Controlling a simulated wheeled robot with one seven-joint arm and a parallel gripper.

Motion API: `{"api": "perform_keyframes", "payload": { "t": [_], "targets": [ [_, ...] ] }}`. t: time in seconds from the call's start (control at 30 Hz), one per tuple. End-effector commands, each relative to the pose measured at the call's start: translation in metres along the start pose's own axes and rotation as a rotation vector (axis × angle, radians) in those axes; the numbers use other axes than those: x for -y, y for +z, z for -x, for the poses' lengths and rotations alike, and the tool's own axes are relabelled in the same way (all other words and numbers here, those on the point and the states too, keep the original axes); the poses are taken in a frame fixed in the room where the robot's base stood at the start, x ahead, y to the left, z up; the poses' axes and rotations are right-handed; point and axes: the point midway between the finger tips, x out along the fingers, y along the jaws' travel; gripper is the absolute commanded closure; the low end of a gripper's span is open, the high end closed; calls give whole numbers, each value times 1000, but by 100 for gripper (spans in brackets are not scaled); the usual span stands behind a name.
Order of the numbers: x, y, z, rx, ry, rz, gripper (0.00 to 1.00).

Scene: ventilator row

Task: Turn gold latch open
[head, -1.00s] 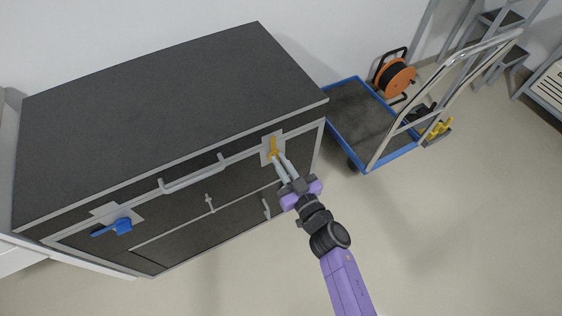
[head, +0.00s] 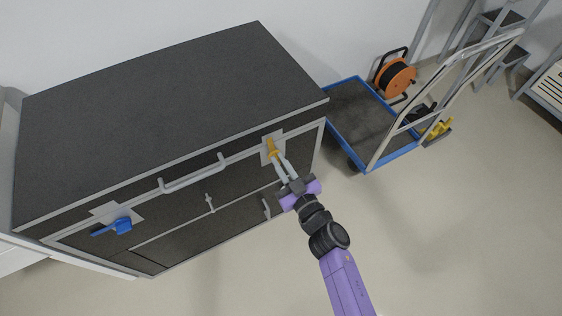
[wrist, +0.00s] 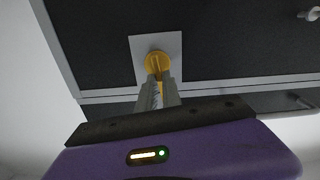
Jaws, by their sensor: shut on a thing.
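The gold latch (head: 271,146) sits on a light plate at the right end of the dark cabinet's front, near its top edge. In the wrist view the latch's round hub (wrist: 158,61) shows on the plate (wrist: 141,48), with its lever running down between my fingers. My gripper (head: 279,162) is shut on the latch's lever; in the wrist view its two fingers (wrist: 160,88) lie on either side of it. The fingers hide part of the lever.
A blue latch (head: 122,226) is on the cabinet front's left end. A grey bar handle (head: 194,177) and smaller handles lie between. A blue-edged trolley (head: 350,112) with an orange cable reel (head: 396,78) behind it stands right of the cabinet. The floor in front is clear.

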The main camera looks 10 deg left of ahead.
Motion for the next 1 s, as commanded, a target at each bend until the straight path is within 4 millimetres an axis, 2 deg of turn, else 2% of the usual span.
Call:
{"api": "perform_keyframes", "payload": {
  "t": [1.0],
  "targets": [
    [16, 11, 1, 1, -1, 944, 100]
  ]
}}
